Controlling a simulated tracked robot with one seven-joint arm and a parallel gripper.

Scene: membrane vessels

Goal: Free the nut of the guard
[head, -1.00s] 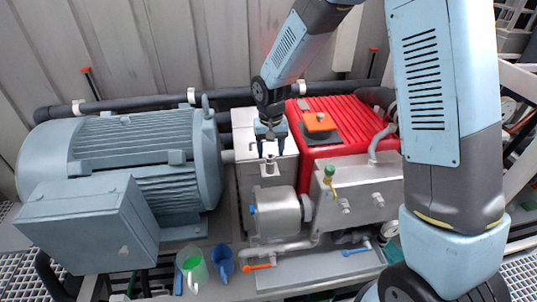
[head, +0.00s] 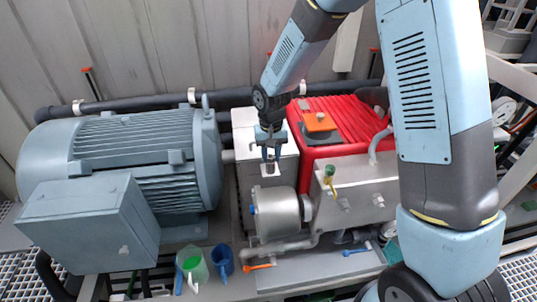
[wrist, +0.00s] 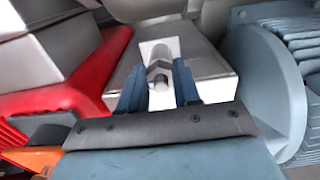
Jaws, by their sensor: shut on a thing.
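The guard (head: 244,128) is a pale grey box between the big motor and the red-covered unit. My gripper (head: 269,160) points down at the guard from above. In the wrist view my gripper (wrist: 158,84) is shut on the nut, one finger at each side. The fingers cover the nut in the head view, and its thread cannot be made out.
The blue-grey motor (head: 120,155) stands close on the left. The red ribbed cover (head: 345,112) with an orange piece (head: 319,122) is close on the right. A metal cylinder (head: 276,213) sits below; green (head: 194,265) and blue (head: 222,260) jugs stand in front.

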